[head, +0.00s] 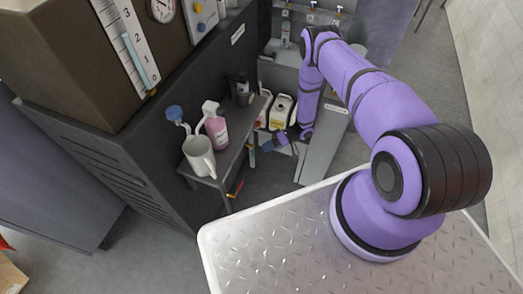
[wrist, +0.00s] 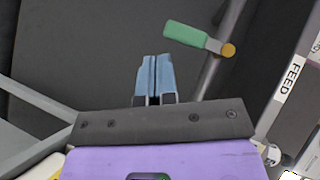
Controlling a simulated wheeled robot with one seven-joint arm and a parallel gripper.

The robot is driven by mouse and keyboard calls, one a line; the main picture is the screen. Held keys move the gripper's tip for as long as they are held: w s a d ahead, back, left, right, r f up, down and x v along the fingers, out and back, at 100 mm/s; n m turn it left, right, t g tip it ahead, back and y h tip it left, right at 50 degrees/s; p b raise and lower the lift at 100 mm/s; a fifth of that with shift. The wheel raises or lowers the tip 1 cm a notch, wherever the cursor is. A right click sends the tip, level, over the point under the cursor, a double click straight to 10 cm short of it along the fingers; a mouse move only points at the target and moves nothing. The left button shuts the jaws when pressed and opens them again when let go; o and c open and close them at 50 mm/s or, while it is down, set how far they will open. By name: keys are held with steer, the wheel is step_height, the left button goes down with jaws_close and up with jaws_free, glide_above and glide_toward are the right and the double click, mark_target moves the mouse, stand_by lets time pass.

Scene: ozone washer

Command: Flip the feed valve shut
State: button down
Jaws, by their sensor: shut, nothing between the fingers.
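The feed valve has a green lever handle (wrist: 186,35) with a brass-coloured end (wrist: 228,49), in front of a grey pipe in the wrist view. The handle points left, roughly across the pipe. A "FEED" label (wrist: 291,79) is on the grey bar to the right. My gripper (wrist: 153,60) is shut and empty, its blue fingertips just below and left of the green handle, apart from it in the picture. In the head view my gripper (head: 268,146) is low beside the shelf, with a small green piece (head: 252,157) near it, too small to identify surely.
White and yellow jugs (head: 281,111) stand behind my gripper. A grey slanted panel (head: 324,143) is close on its right. Dark machine walls stand to the left.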

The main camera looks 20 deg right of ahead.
steer(key=shift+v, duration=1.95)
